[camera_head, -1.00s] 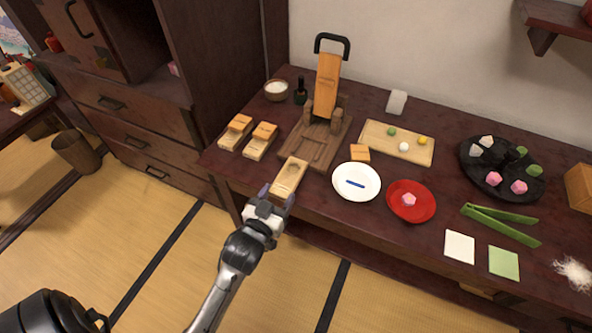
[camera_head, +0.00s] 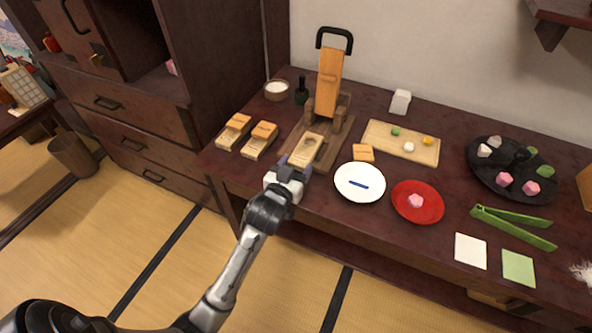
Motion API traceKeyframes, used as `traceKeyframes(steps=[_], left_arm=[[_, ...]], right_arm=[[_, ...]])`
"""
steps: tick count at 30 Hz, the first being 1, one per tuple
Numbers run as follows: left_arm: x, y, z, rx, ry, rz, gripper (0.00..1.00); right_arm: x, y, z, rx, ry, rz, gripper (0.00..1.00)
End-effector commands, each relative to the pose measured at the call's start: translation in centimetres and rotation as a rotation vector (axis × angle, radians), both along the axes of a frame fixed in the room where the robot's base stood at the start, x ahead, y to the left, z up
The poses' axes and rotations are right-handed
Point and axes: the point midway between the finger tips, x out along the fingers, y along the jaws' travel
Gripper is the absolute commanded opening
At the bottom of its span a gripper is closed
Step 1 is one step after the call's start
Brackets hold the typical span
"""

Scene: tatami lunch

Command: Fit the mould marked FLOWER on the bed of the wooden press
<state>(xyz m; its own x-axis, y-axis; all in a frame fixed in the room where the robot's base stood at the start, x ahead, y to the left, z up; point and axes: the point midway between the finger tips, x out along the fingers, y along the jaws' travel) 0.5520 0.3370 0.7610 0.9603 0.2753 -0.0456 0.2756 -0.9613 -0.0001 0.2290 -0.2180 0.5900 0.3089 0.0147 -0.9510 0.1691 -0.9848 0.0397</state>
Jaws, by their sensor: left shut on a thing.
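My left gripper (camera_head: 289,170) is shut on a pale wooden mould (camera_head: 306,150) with a round hollow, holding it by its near end. The mould is over the front part of the bed of the wooden press (camera_head: 298,130); I cannot tell whether it touches the bed. The press lever (camera_head: 331,77) stands raised, with a black handle on top. A small wooden block (camera_head: 363,153) lies right of the press. No FLOWER marking is readable on the held mould. My right gripper is not in view.
Two other wooden moulds with lids (camera_head: 235,130) (camera_head: 260,140) lie left of the press. A white plate (camera_head: 348,192) with a blue stick and a red plate (camera_head: 405,212) are close on the right. A wooden tray (camera_head: 378,145) is farther back.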

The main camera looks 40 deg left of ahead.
Motion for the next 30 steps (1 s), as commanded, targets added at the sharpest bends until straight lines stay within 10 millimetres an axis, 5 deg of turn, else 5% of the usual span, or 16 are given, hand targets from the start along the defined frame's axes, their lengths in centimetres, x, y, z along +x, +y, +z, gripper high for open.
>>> traceKeyframes(steps=[17, 18, 26, 30], left_arm=[[-0.06, -0.01, -0.8, -0.001, 0.003, 0.0, 0.42], [-0.06, -0.01, -0.89, -0.001, 0.003, 0.001, 0.6], [-0.06, -0.01, -0.84, -0.001, 0.003, 0.0, 0.85], [-0.05, -0.01, -0.84, -0.001, 0.003, 0.0, 0.85]], right_arm=[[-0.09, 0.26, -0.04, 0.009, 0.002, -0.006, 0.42], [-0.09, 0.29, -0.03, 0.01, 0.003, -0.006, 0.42], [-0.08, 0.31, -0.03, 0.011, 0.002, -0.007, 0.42], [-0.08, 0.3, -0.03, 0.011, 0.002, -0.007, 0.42]])
